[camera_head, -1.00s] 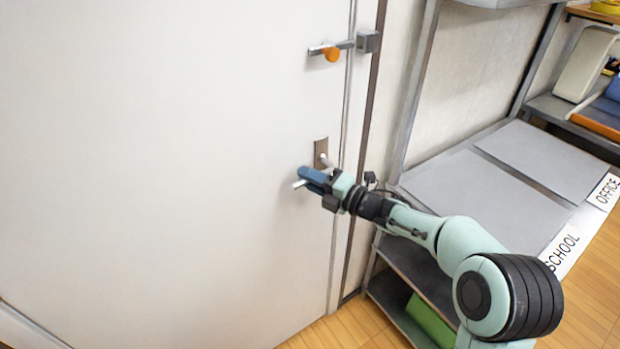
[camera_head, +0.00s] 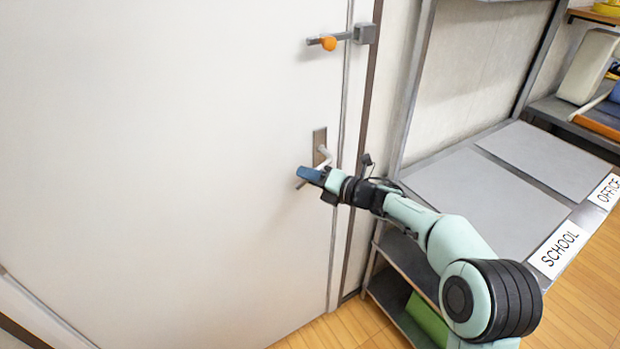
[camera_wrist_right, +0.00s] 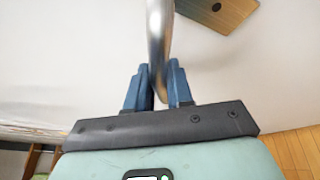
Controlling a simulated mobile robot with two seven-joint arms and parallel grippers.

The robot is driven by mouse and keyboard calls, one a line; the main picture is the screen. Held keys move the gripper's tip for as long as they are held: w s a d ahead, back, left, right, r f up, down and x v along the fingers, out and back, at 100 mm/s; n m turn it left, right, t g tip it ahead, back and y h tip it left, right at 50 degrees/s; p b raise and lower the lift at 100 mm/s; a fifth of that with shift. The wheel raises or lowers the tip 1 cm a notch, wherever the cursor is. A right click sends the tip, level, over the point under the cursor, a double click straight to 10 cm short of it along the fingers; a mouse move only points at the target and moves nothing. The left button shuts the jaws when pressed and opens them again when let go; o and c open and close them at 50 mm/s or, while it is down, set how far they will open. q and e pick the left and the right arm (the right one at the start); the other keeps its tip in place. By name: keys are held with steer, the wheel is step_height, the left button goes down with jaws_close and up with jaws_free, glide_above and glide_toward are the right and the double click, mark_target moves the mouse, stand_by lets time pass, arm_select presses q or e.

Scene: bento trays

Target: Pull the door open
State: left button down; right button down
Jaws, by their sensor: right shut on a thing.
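The white door (camera_head: 180,150) fills the left and middle of the head view. Its lever handle (camera_head: 323,158) sticks out from a brown plate (camera_head: 319,141) near the door's right edge. My right gripper (camera_head: 306,175) is at the handle's free end, its blue fingers shut on it. In the right wrist view the metal handle (camera_wrist_right: 158,45) runs down between the two blue fingers (camera_wrist_right: 159,88). An orange-knobbed latch (camera_head: 328,43) sits higher on the door and reaches to a grey block on the frame. My left gripper is not in view.
A metal shelf (camera_head: 480,190) with grey panels and "SCHOOL" and "OFFICE" labels stands right of the door, close to my right arm. A green item (camera_head: 428,318) lies on its lower level. Wooden floor (camera_head: 335,330) shows below the door.

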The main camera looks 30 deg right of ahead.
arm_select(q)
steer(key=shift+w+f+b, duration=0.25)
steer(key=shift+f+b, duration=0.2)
arm_select(e)
steer(key=shift+d+f+n+h, duration=0.4)
steer(key=shift+f+n, duration=0.15)
steer(key=shift+n, duration=0.45)
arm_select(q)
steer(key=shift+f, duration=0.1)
